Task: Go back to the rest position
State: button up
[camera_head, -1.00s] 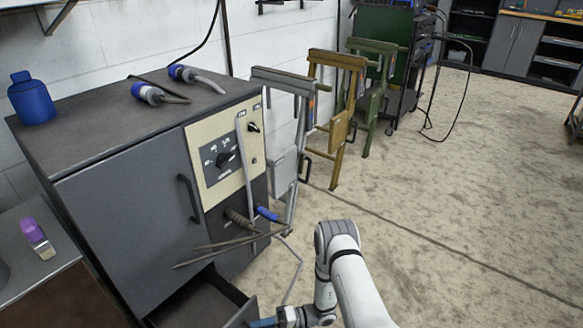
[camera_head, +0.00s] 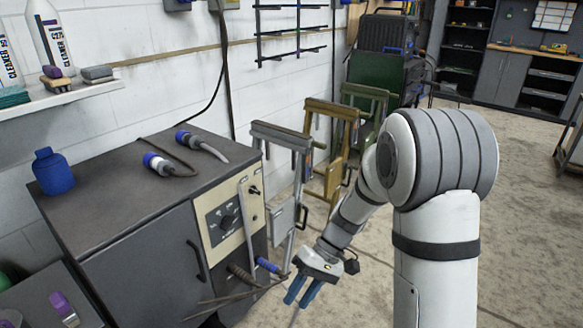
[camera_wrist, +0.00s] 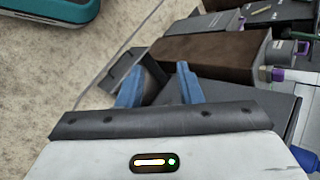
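My gripper (camera_head: 297,304) is in front of the grey cabinet (camera_head: 125,215), to the right of its front panel, held clear of it. Its two blue fingers point down and stand apart with nothing between them. The wrist view also shows the fingers (camera_wrist: 158,86) apart and empty. My arm is raised and bent in the right half of the head view.
The cabinet carries a blue bottle (camera_head: 53,172) and blue-ended cable plugs (camera_head: 160,163). Loose cables (camera_head: 235,295) hang at its front. Folding stands (camera_head: 328,150) lean by the wall. A shelf (camera_head: 60,97) holds cleaner bottles. Open floor (camera_head: 530,220) lies to the right.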

jog(key=s+d+r+m+t+h+p, duration=0.1)
jog(key=s+d+r+t+h+p, duration=0.1)
jog(key=r, duration=0.6)
jog(key=s+d+r+m+t+h+p, duration=0.2)
jog(key=s+d+r+p, duration=0.3)
jog(key=r, duration=0.3)
jog(key=s+d+r+m+t+h+p, duration=0.1)
jog(key=s+d+r+t+h+p, duration=0.1)
jog(key=d+r, duration=0.4)
notch_tip(320, 180, up, 3)
jog(key=shift+s+f+m+t+h+p, duration=0.25)
jog(key=shift+s+t+p, duration=0.4)
jog(key=shift+t+p, duration=0.45)
